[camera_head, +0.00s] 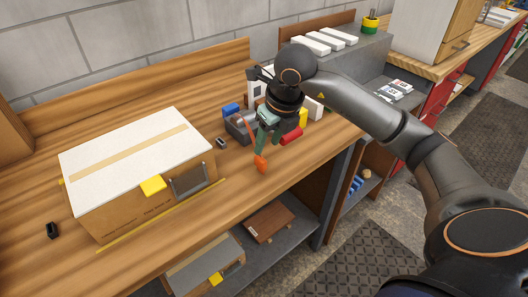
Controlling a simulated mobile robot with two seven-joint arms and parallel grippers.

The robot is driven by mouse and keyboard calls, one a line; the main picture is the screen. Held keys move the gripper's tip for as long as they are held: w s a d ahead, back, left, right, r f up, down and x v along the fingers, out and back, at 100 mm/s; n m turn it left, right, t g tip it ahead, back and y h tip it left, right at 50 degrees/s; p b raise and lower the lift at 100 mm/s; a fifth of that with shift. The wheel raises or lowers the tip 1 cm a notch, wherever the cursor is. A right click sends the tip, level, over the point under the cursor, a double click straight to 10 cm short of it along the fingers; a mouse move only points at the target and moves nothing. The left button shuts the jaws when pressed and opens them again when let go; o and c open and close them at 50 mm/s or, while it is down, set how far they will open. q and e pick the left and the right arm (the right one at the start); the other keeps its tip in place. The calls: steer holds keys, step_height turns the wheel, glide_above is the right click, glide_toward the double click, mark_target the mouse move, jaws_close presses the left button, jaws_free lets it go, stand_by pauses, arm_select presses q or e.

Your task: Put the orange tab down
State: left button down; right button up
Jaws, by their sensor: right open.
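The orange tab (261,164) is by the front edge of the wooden workbench (235,180). A thin orange strip (247,134) shows above it, beside the gripper; I cannot tell whether the two are joined. My right gripper (264,147) points down just above the tab, with its greenish fingers open. I cannot tell whether a finger touches the tab. The gripper and wrist hide part of a grey tray (238,127) behind them. My left gripper is not in view.
A cardboard box (140,215) with a white top (112,160) stands on the left of the bench. Blue (231,110), red (291,135) and yellow (303,117) pieces lie around the tray. A small black part (221,143) lies left of it. Bare wood lies between box and tab.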

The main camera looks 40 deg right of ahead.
steer(key=shift+v, duration=2.35)
